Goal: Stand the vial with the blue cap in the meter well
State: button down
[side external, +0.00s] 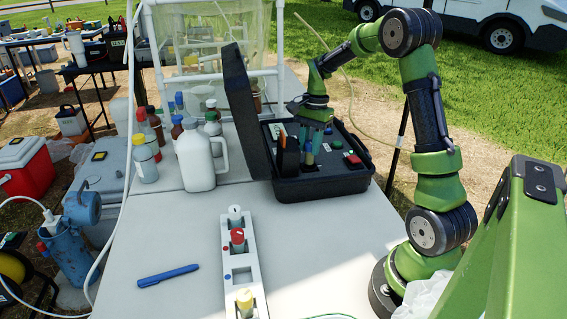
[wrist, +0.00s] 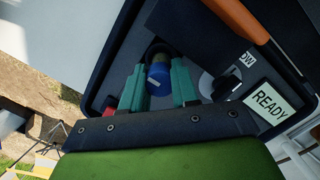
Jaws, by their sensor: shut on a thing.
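The vial with the blue cap (wrist: 158,80) is between the two teal fingers of my gripper (wrist: 157,90) in the wrist view, and they are shut on it. In the side view my gripper (side external: 317,128) points down over the open black meter case (side external: 340,187), with the blue cap (side external: 308,147) low between the fingers. A dark round part (wrist: 160,52) shows just beyond the cap in the wrist view; I cannot tell whether it is the well's rim. The vial's lower end is hidden, so I cannot tell how deep it sits.
A READY display (wrist: 269,103) and a dial (wrist: 226,84) are on the meter panel. The case lid (side external: 246,110) stands open at left. A white rack (side external: 241,262) holds red-, yellow- and white-capped vials. A white jug (side external: 196,160) and blue pen (side external: 168,275) are on the table.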

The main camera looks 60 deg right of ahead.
jog(key=shift+f, duration=2.05)
jog(key=shift+f, duration=0.7)
jog(key=c, duration=1.1)
grip_release()
jog(key=shift+a, duration=0.1)
notch_tip(320, 180, up, 12)
jog(key=d, duration=0.2)
notch_tip(320, 180, up, 5)
jog(key=n+t, duration=0.1)
jog(key=n, duration=0.2)
send_over(309, 164)
jog(key=a, duration=0.4)
jog(key=shift+s+a+r+n+t, duration=0.15)
jog(key=shift+s+a+n+t, duration=0.9)
jog(key=shift+s+a+n, duration=1.55)
jog(key=shift+s+a+r+n+t, duration=0.15)
jog(key=shift+s+a+n+t, duration=1.1)
jog(key=shift+a, duration=2.5)
jog(key=shift+s+a+r+n+t, duration=0.15)
jog(key=shift+s+a+n+t, duration=0.65)
jog(key=shift+s+a+n, duration=1.75)
